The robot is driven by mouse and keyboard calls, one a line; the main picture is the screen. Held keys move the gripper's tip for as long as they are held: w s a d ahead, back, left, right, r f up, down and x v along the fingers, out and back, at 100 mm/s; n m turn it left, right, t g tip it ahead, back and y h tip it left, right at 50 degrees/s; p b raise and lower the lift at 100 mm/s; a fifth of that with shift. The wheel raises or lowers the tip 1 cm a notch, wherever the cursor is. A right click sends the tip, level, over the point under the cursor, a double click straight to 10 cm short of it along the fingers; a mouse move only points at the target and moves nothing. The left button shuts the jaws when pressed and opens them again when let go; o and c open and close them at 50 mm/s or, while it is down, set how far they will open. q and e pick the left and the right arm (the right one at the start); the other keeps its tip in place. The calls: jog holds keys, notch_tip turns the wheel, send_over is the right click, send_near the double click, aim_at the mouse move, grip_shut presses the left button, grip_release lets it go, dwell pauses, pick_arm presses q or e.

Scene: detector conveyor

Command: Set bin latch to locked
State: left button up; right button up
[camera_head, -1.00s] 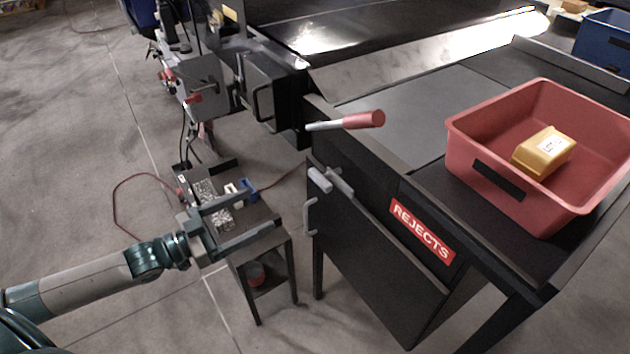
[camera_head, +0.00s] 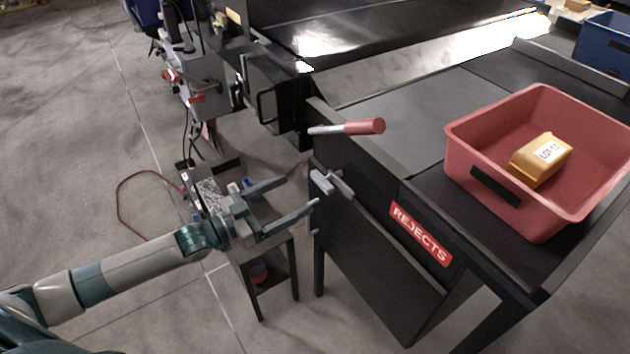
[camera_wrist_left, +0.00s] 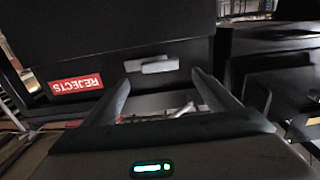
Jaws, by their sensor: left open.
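The bin latch (camera_head: 322,181) is a light grey turning piece on the top edge of the black reject bin door (camera_head: 365,255), next to a grey bracket (camera_head: 341,184). In the left wrist view the latch (camera_wrist_left: 158,66) lies crosswise ahead, beyond the fingertips. My left gripper (camera_head: 302,190) is open and empty, with its fingers pointing at the latch from the left. One fingertip is close to the latch in the head view; I cannot tell whether it touches. In the left wrist view the open fingers (camera_wrist_left: 160,80) sit either side of the latch. My right gripper is not in view.
A red-handled lever (camera_head: 350,127) sticks out above the latch. A red REJECTS sign (camera_head: 421,234) is on the bin front. A red tub (camera_head: 520,205) with a yellow box (camera_head: 541,160) stands on top. A small tool cart (camera_head: 265,262) stands below my left gripper.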

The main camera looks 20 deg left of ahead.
aim_at(318, 183)
pick_arm(q)
jog(key=p+x, duration=0.2)
jog(key=x, duration=0.6)
